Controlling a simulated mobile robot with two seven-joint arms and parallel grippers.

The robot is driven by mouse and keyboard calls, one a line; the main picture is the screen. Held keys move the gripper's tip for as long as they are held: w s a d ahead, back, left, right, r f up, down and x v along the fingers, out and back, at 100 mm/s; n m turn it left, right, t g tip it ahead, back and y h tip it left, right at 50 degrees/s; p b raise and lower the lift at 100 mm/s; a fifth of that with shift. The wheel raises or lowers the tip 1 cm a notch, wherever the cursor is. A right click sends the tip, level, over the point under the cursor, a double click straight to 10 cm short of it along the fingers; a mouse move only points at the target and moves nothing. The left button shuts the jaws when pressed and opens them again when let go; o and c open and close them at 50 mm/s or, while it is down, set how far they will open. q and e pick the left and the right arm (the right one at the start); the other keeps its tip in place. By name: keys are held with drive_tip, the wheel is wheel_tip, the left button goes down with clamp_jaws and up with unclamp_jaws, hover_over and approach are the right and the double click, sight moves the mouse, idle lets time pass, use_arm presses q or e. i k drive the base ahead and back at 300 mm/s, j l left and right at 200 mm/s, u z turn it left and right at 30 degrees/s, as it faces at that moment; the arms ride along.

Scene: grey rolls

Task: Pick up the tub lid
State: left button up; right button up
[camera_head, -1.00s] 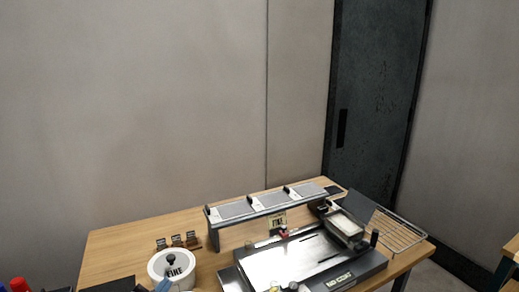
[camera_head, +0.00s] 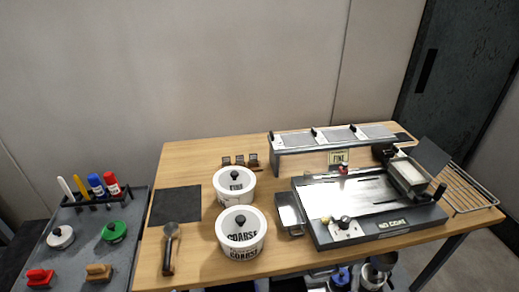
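Two white tubs with white lids and black knobs stand on the wooden table. The tub marked FINE (camera_head: 234,197) is farther back, with its lid (camera_head: 236,177) on. The tub marked COARSE (camera_head: 241,248) is nearer the front edge, with its lid (camera_head: 240,221) on. Neither of my grippers shows in the head view.
A dark mat (camera_head: 175,205) and a scoop (camera_head: 170,246) lie left of the tubs. A metal tray (camera_head: 289,214) and a large black-framed machine (camera_head: 375,209) are to the right. A grey side table (camera_head: 84,262) holds markers and small lidded items.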

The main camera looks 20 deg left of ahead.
sight(231, 181)
drive_tip(key=k+j+z, duration=0.25)
drive_tip(key=z, duration=0.15)
drive_tip(key=k+j+z, duration=0.4)
drive_tip(key=i, duration=0.05)
